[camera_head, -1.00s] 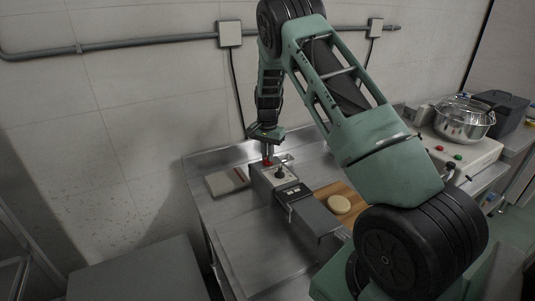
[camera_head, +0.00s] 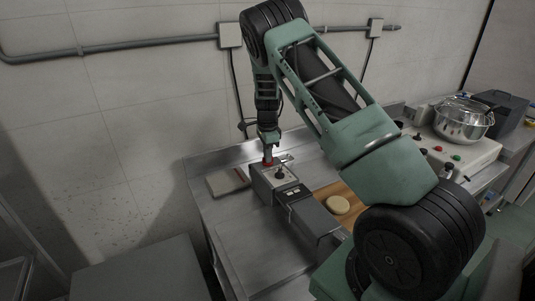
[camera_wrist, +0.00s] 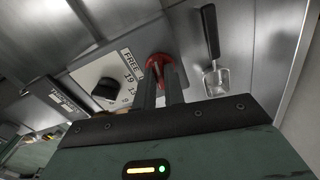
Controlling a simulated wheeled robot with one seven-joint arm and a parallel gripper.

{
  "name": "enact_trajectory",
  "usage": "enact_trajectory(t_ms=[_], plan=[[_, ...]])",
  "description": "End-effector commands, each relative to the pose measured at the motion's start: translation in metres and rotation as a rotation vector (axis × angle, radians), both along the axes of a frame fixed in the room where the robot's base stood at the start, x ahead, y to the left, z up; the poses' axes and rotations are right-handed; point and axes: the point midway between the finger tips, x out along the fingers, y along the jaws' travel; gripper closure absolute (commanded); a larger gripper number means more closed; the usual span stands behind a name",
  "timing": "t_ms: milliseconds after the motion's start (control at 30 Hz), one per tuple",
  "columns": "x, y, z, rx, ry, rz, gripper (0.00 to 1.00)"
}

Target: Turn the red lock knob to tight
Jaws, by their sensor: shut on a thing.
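The red lock knob (camera_head: 268,163) sits on top of a small grey machine (camera_head: 272,180) on the steel table. My gripper (camera_head: 268,154) points down from above and is shut on the red knob. In the wrist view the red knob (camera_wrist: 160,60) shows between and behind the two fingers (camera_wrist: 161,88), which partly hide it. A white label with "FREE" (camera_wrist: 131,60) and some numbers lies beside it. A black knob (camera_wrist: 105,89) stands apart on the same panel, and it also shows in the head view (camera_head: 281,173).
A metal scoop (camera_wrist: 216,78) with a dark handle lies beside the machine. A wooden board (camera_head: 350,197) with a round pale item (camera_head: 338,205) is to the right. A steel pot (camera_head: 462,122) stands at the far right. The table's front left is clear.

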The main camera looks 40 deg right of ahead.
Motion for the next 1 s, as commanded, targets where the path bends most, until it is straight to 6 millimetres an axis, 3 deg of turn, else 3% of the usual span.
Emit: enact_trajectory(t_ms=[667, 700, 733, 1000], plan=[[0.0005, -0.0018, 0.001, -0.003, -0.003, -0.057, 1.0], [0.0005, -0.0018, 0.001, -0.003, -0.003, -0.057, 0.78], [0.0004, -0.0017, 0.0009, -0.003, -0.003, -0.057, 0.7], [0.0001, -0.0008, 0.0005, -0.001, 0.0, -0.056, 0.67]])
